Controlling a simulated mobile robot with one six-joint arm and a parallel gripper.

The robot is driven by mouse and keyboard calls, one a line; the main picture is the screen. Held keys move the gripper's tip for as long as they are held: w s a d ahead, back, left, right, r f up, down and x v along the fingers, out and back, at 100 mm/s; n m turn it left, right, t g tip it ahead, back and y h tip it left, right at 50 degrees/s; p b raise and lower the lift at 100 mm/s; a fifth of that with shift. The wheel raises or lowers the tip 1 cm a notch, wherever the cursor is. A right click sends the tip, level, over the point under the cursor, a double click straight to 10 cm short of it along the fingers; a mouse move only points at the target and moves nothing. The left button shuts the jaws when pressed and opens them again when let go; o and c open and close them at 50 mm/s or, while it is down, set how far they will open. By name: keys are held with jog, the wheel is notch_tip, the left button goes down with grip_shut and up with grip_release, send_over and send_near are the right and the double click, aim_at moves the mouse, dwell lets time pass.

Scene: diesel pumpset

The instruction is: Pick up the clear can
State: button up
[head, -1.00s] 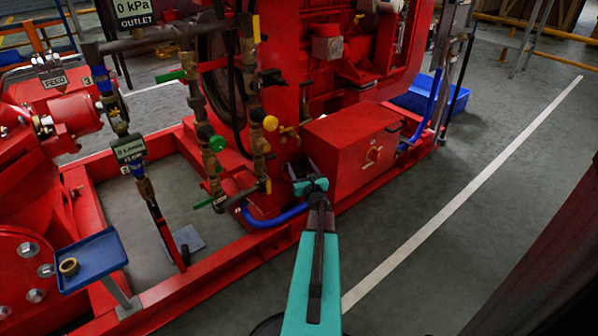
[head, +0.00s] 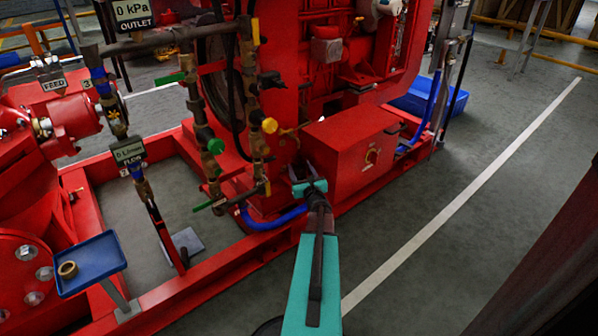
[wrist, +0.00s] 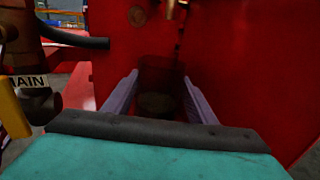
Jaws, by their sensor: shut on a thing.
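The clear can (wrist: 158,80) shows in the wrist view as a see-through, dark-tinted shape between the two pale purple fingers of my gripper (wrist: 160,88). My gripper is shut on it. A darker round patch shows at its lower part, and its outline is hard to make out against the red behind. In the head view my teal arm reaches up to the red skid beside the red box, and the wrist hides most of the gripper. I cannot clearly make out the can there.
The red box (head: 345,155) with a round knob stands just right of my gripper. Brass pipes with a yellow knob (head: 269,125) and green knob (head: 216,146) stand to the left. A blue hose (head: 275,221) runs low. A blue tray (head: 92,262) holds a ring. Open floor lies right.

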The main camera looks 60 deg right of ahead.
jog(key=shift+r, duration=0.1)
jog(key=shift+r+p, duration=0.55)
jog(key=shift+r, duration=0.3)
jog(key=r+p+v, duration=0.1)
jog(key=p+v, duration=0.5)
jog(key=v, duration=1.2)
jog(key=shift+r, duration=0.3)
